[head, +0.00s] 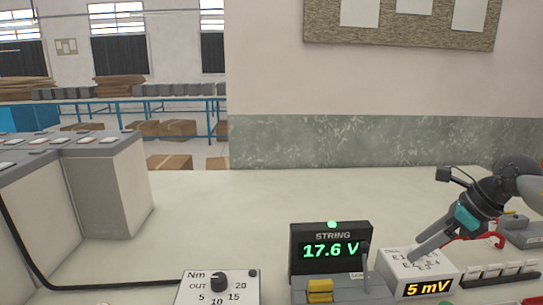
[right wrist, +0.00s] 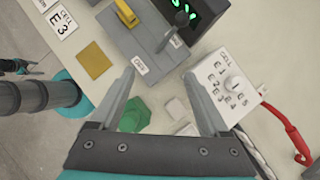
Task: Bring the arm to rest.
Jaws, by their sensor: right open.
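My right arm comes in from the right edge of the head view. My right gripper (head: 418,252) appears in front of or above the white cell selector box (head: 395,275); I cannot tell whether it touches it. In the right wrist view the two grey fingers of the gripper (right wrist: 162,78) are spread wide with nothing held between them. The cell selector box (right wrist: 222,85) is to the right of the fingers there. A green piece (right wrist: 135,115) lies below, between the fingers. My left gripper is not in view.
The string meter (head: 331,249) reads 17.6 V, beside a lever and yellow switch (head: 320,290). A torque dial box (head: 218,288) stands left of it. Grey battery blocks (head: 105,185) fill the left. A red cable (right wrist: 297,140) runs near the gripper. The middle bench top (head: 230,215) is clear.

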